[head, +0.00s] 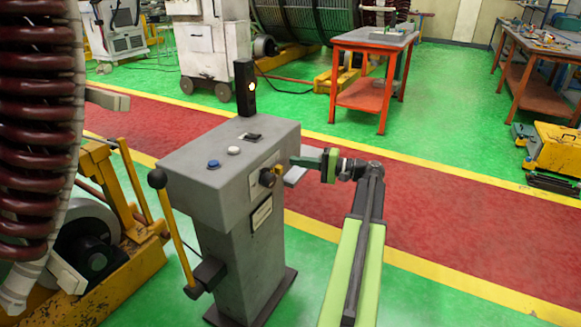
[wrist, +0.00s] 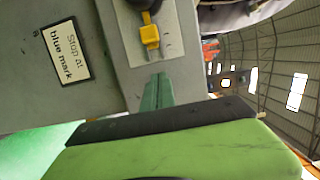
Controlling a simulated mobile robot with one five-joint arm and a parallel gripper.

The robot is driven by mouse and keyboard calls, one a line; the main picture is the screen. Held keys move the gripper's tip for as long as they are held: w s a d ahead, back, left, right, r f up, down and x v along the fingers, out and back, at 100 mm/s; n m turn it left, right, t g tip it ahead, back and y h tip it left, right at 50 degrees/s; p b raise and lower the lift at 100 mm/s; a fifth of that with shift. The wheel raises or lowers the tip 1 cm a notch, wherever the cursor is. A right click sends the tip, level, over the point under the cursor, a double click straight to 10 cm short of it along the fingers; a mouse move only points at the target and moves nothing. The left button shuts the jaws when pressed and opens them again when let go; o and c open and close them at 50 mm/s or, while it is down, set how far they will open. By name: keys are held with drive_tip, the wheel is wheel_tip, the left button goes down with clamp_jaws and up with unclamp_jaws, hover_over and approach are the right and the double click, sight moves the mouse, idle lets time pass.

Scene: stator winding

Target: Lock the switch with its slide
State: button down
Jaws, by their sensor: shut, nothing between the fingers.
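The switch (head: 266,178) is a dark round knob on a light plate on the front face of the grey console. Its dark body also shows at the top edge of the wrist view (wrist: 143,5), partly cut off. A small yellow piece (wrist: 150,38), which looks like the slide, sits on the plate just below it in the wrist view. My gripper (head: 294,161) is in front of the console's right part, close to the switch. In the wrist view its green fingers (wrist: 158,80) are shut and empty, with their tips a little below the yellow piece and seemingly apart from it.
The console (head: 215,165) bears a blue button, a white button and a black top switch. A lever with a black ball (head: 157,179) stands at its left. A "Stop at blue mark" sign (wrist: 62,53) is on its face. A large coil (head: 38,120) stands left.

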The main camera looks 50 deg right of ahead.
drive_tip(key=v, duration=0.9)
drive_tip(key=shift+s, duration=0.3)
